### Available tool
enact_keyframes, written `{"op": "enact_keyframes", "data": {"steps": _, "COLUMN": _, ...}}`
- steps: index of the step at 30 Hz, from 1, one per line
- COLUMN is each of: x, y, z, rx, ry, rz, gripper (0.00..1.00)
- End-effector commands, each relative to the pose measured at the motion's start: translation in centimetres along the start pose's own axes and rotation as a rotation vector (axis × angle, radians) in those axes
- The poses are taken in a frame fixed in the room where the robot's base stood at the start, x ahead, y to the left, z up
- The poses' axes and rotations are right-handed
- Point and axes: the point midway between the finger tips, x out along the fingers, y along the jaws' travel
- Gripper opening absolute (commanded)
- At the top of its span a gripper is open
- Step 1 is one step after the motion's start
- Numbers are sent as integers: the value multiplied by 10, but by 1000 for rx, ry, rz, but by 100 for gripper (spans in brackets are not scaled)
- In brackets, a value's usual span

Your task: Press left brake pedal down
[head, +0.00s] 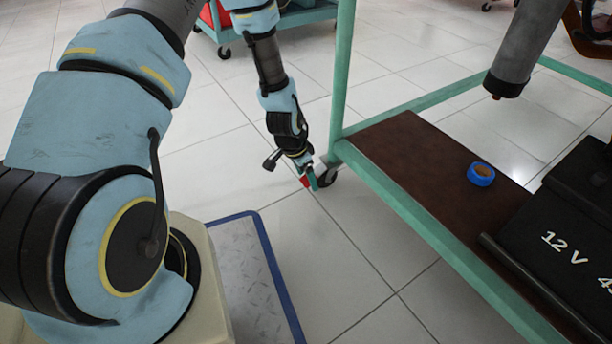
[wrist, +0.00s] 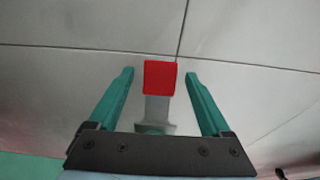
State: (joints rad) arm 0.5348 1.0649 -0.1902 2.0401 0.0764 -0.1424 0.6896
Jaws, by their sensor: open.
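My gripper (head: 309,181) hangs low over the floor, left of the trainer frame's near leg and caster. Its two green fingers are spread apart in the wrist view (wrist: 160,74). A red block (wrist: 160,77) on a grey stem shows between the fingers, with clear gaps on both sides. A small red patch also shows beside a green finger in the head view.
The green trainer frame (head: 414,218) carries a brown board (head: 405,150), a blue tape roll (head: 481,174) and a black 12 V battery (head: 550,235). A grey cylinder (head: 515,70) hangs above. A teal cart (head: 290,20) stands behind. Tiled floor (head: 325,265) is open left of the frame.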

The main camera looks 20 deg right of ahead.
Motion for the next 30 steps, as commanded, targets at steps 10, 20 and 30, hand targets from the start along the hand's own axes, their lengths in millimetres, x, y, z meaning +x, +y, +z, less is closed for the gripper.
{"op": "enact_keyframes", "data": {"steps": 10, "x": -57, "y": -1, "z": -2, "rx": 0, "ry": 1, "rz": -1, "gripper": 82}}
{"op": "enact_keyframes", "data": {"steps": 20, "x": -103, "y": 0, "z": 0, "rx": -1, "ry": 0, "rz": 0, "gripper": 82}}
{"op": "enact_keyframes", "data": {"steps": 30, "x": -107, "y": 0, "z": 0, "rx": 0, "ry": 0, "rz": 1, "gripper": 82}}
